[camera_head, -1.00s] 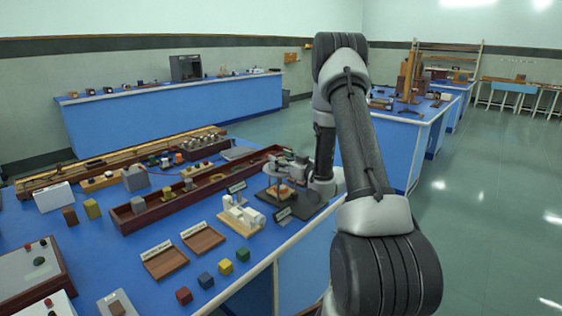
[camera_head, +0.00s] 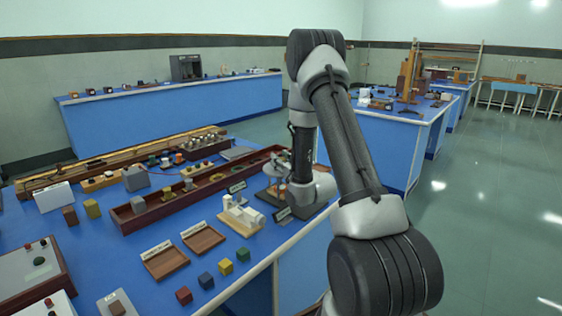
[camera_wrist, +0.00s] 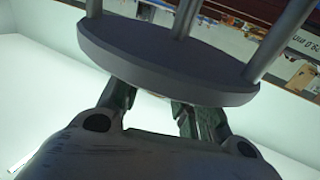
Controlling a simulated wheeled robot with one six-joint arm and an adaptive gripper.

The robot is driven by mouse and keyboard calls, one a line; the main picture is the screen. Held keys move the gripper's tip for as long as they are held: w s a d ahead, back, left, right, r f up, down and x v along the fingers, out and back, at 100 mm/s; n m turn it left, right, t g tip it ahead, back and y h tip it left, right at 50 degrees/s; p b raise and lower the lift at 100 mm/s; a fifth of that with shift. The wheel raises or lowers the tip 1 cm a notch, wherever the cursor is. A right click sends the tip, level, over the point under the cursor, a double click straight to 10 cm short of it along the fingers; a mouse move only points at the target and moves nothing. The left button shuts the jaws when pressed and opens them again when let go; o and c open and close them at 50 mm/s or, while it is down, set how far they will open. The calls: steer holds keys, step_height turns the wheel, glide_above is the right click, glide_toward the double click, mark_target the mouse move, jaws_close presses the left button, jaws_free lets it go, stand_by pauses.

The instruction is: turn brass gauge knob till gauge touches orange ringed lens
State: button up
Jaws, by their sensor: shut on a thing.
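In the wrist view a grey round plate (camera_wrist: 165,62) with several upright rods crosses the upper half. My gripper (camera_wrist: 152,100) reaches up behind this plate, one finger on each side, and its fingertips are hidden there. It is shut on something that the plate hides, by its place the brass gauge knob. In the head view my gripper (camera_head: 272,169) is over the gauge stand at the right end of the near bench. A small orange patch (camera_head: 274,192) shows below it, perhaps the orange ringed lens. I cannot tell whether gauge and lens touch.
A long dark red tray (camera_head: 180,200) runs left from the stand. A white model on a wooden base (camera_head: 241,215), two brown trays (camera_head: 203,238), several coloured cubes (camera_head: 227,266) and a label card (camera_head: 282,214) are near. The aisle floor at right is clear.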

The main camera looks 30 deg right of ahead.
steer(key=m+g+h, duration=0.1)
steer(key=m+h, duration=0.2)
steer(key=h, duration=0.1)
steer(key=m+g+h, duration=0.1)
steer(key=m+h, duration=0.2)
steer(key=h, duration=0.2)
steer(key=shift+w+a+g+h, duration=0.1)
steer(key=shift+a+g+h, duration=0.05)
steer(key=shift+g+h, duration=0.15)
steer(key=m+g+h, duration=0.7)
steer(key=m+g, duration=0.1)
steer(key=g, duration=0.2)
steer(key=m+g+h, duration=0.1)
steer(key=m+g, duration=0.2)
steer(key=g, duration=0.1)
steer(key=shift+h, duration=0.4)
steer(key=m+g, duration=0.3)
steer(key=g, duration=0.1)
steer(key=m+g+y, duration=0.1)
steer(key=m+g, duration=0.1)
steer(key=g, duration=0.2)
steer(key=shift+m, duration=0.4)
steer(key=shift+g+y, duration=0.3)
steer(key=shift+g, duration=0.1)
steer(key=o, duration=1)
steer(key=shift+o, duration=0.2)
steer(key=shift+r, duration=0.1)
